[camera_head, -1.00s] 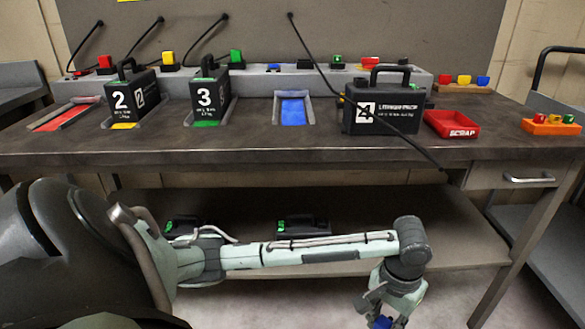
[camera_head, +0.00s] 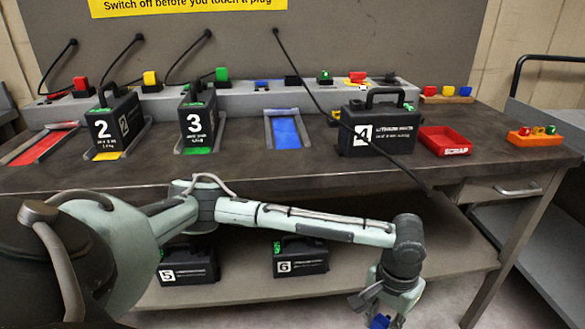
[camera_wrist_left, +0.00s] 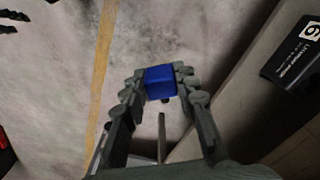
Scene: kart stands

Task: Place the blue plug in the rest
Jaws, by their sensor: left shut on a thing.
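The blue plug (camera_head: 379,321) is between the fingers of my left gripper (camera_wrist_left: 160,84), which is shut on it. The plug also shows in the left wrist view (camera_wrist_left: 160,79) as a blue block, over the floor. In the head view the gripper is at the bottom edge, in front of the bench and below its top. A black cable (camera_head: 330,102) comes from the back panel and slants down past battery 4 over the bench's front edge. I cannot tell for certain which piece is the rest; a black holder (camera_head: 292,81) sits beside a blue piece (camera_head: 262,85) on the rear rail.
Batteries 2 (camera_head: 113,128), 3 (camera_head: 198,120) and 4 (camera_head: 378,128) stand on the bench (camera_head: 300,169). The blue bay (camera_head: 285,130) is empty. A red scrap tray (camera_head: 445,141) is at right. Batteries 5 (camera_head: 188,267) and 6 (camera_head: 301,259) are on the lower shelf.

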